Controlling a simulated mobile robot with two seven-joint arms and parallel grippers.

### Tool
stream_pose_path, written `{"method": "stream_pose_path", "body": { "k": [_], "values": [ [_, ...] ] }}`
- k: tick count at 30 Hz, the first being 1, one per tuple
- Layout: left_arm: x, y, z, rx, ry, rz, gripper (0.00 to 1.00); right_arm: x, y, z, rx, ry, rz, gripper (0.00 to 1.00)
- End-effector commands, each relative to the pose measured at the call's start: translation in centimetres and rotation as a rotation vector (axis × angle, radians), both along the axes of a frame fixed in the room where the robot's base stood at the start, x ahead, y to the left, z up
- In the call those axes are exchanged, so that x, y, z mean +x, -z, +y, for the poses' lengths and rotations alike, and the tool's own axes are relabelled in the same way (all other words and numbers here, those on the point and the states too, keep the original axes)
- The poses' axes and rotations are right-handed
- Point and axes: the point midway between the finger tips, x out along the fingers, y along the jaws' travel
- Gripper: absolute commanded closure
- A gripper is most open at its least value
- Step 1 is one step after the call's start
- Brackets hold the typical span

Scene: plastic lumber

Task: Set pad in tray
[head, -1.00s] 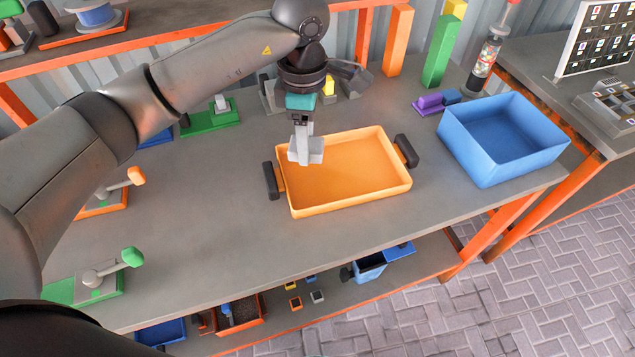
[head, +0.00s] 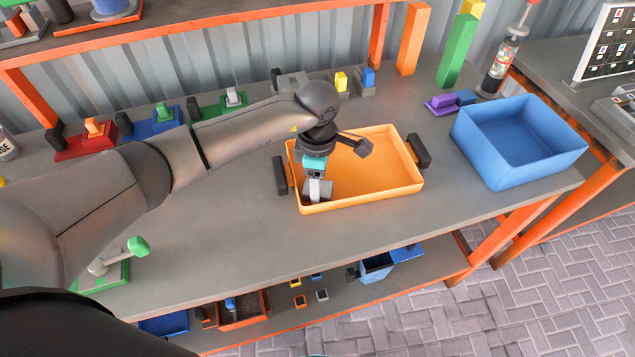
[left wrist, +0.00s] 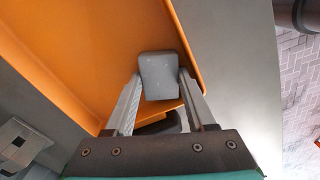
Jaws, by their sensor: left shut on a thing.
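The orange tray (head: 375,172) sits on the workbench, with a dark handle at each end. My left gripper (head: 317,190) is over the tray's left part, low inside its outline. It is shut on a small grey pad. In the left wrist view the pad (left wrist: 159,76) is a rounded grey block between the two fingers, and the tray floor (left wrist: 110,55) shows behind it. The pad is close to a tray corner. I cannot tell whether it touches the floor. My right gripper is not in view.
A blue bin (head: 520,145) stands to the right of the tray. A purple block (head: 440,105) lies behind it. Several coloured clamp-like fixtures line the back of the bench. A green-knobbed fixture (head: 110,262) is at front left. The bench in front of the tray is clear.

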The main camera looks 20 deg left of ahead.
Motion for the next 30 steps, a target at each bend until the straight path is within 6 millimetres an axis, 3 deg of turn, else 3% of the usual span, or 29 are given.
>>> {"method": "stream_pose_path", "body": {
  "k": [7,8,11,22,30],
  "values": [
    [0.0,0.3,0.0,0.000,0.000,-0.001,1.00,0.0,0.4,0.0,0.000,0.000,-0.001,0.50],
    [0.0,0.3,0.0,0.000,0.000,0.000,0.43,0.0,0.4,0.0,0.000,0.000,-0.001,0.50],
    [0.0,0.2,0.0,0.000,0.000,0.000,0.32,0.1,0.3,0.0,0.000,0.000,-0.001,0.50],
    [0.0,-0.4,0.0,-0.001,0.000,0.000,0.32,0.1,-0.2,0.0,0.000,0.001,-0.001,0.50],
    [0.1,-5.9,0.0,0.000,0.001,-0.005,0.32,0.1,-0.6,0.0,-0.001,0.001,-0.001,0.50]
  ]
}}
